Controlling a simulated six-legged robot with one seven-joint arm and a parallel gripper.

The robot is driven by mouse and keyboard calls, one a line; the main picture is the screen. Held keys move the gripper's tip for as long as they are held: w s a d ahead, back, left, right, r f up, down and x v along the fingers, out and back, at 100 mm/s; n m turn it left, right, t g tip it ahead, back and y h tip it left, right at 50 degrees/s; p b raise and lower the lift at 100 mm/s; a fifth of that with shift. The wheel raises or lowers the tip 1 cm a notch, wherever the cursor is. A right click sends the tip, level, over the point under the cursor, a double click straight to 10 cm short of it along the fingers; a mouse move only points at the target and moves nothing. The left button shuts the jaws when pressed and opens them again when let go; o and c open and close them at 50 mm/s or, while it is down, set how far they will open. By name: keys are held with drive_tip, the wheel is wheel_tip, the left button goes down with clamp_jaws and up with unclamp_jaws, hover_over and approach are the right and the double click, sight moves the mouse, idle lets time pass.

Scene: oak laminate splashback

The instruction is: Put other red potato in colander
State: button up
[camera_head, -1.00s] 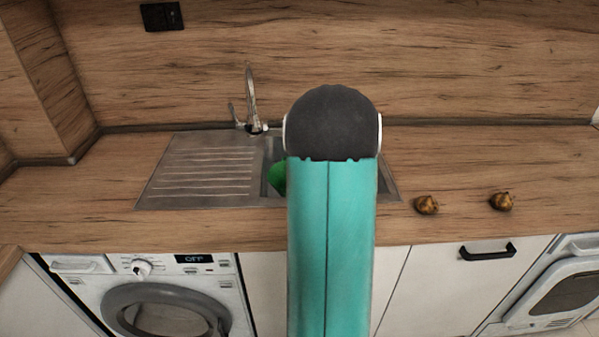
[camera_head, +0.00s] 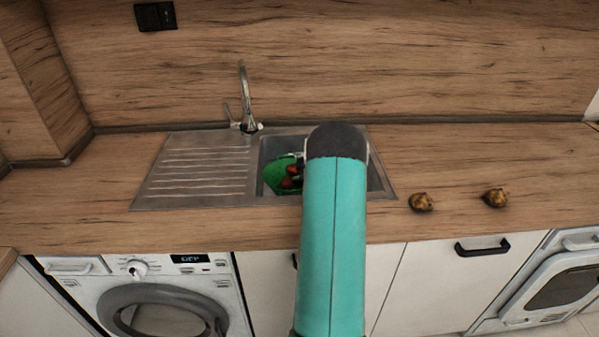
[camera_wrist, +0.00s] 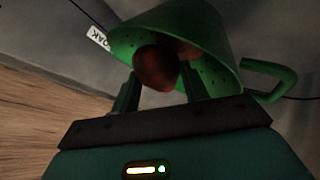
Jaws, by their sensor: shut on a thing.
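The green colander (camera_head: 276,181) sits in the sink basin, partly hidden by my arm. In the wrist view the colander (camera_wrist: 215,28) shows its perforated wall and a handle on the right. My gripper (camera_wrist: 160,82) is shut on a red potato (camera_wrist: 155,66) at the colander's mouth. In the head view the held potato is hard to tell from other red shapes (camera_head: 289,183) in the colander. Another reddish potato (camera_wrist: 185,47) shows behind the held one, inside the colander.
The sink (camera_head: 380,182) has a ribbed drainer on the left and a tap (camera_head: 245,100) behind. Two brownish-yellow potato-like items (camera_head: 421,202) (camera_head: 495,197) lie on the counter (camera_head: 450,160) to the right. The counter behind them is clear.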

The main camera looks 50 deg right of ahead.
drive_tip(key=shift+f, duration=0.5)
drive_tip(key=o, duration=1.2)
drive_tip(key=shift+f, duration=0.1)
